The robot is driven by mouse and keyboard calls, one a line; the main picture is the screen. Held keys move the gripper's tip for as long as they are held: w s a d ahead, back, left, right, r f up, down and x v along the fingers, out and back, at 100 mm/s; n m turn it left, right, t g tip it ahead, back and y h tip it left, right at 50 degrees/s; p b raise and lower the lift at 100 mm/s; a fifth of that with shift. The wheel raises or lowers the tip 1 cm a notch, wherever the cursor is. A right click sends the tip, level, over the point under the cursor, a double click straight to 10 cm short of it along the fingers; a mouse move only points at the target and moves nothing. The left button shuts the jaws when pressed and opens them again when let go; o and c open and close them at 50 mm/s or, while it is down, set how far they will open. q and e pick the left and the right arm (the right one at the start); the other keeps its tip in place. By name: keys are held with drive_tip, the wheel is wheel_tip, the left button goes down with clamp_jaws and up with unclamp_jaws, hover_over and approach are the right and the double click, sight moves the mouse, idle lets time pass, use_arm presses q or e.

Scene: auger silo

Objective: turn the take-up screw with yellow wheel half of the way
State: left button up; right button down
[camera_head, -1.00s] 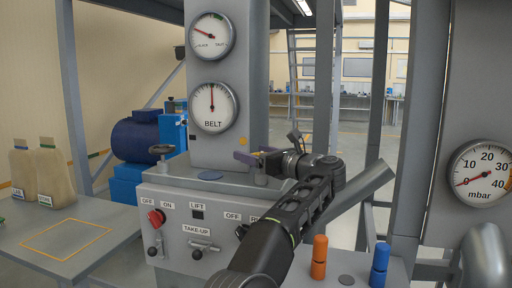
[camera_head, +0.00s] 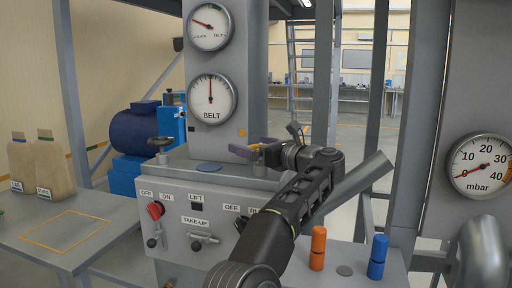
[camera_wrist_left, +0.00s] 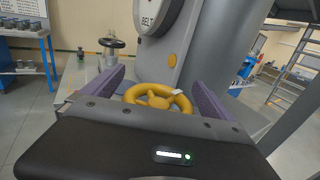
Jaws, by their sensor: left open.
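The yellow wheel (camera_wrist_left: 158,97) shows in the wrist view between the two purple fingers of my left gripper (camera_wrist_left: 160,88). The fingers stand apart, one on each side of the wheel, and I see no firm grip on it. In the head view the left gripper (camera_head: 255,150) is above the top of the grey control box (camera_head: 180,175), and the wheel is mostly hidden by it. The take-up screw under the wheel is hidden. The belt gauge (camera_head: 211,99) has its needle pointing straight up. My right gripper is not in view.
A black handwheel (camera_head: 160,143) stands at the box's left end. The box front has a red knob (camera_head: 155,210) and small levers. An orange (camera_head: 318,247) and a blue (camera_head: 378,256) cylinder stand at the lower right. A grey column rises behind the gripper.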

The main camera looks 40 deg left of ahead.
use_arm(q)
drive_tip(key=shift+d, duration=0.1)
drive_tip(key=shift+d+f+b, duration=0.1)
drive_tip(key=shift+d+b, duration=0.4)
drive_tip(key=shift+d, duration=0.1)
drive_tip(key=d+b, duration=0.1)
drive_tip(key=d, duration=0.1)
drive_tip(key=s+d+b, duration=0.1)
drive_tip(key=d, duration=0.1)
drive_tip(key=shift+d, duration=0.4)
drive_tip(key=shift+s+d, duration=0.1)
drive_tip(key=shift+d, duration=0.6)
drive_tip(key=shift+r, duration=0.2)
